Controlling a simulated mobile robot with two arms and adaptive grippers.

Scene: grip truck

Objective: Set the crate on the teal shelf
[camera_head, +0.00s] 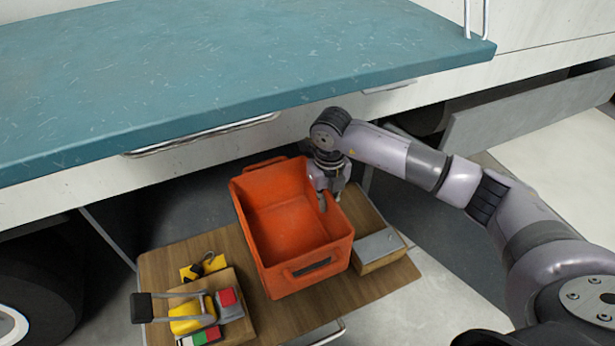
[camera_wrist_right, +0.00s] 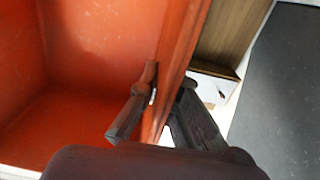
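The orange crate (camera_head: 318,262) is open-topped and empty, and appears to rest on a wooden board below the teal shelf. The teal shelf (camera_head: 230,60) is a wide, bare, scratched surface across the top of the head view. My right gripper (camera_head: 331,196) is at the crate's right wall, one finger inside and one outside. In the right wrist view my right gripper (camera_wrist_right: 168,92) has its fingers close against both faces of the orange crate wall (camera_wrist_right: 178,45), so it looks shut on it. My left gripper is not in view.
The wooden board (camera_head: 160,262) also carries a small box with yellow, red and green items (camera_head: 205,312) at left and a grey-topped block (camera_head: 378,247) at right. A metal handle (camera_head: 205,135) runs under the shelf's front edge. A wheel (camera_head: 30,300) is at lower left.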

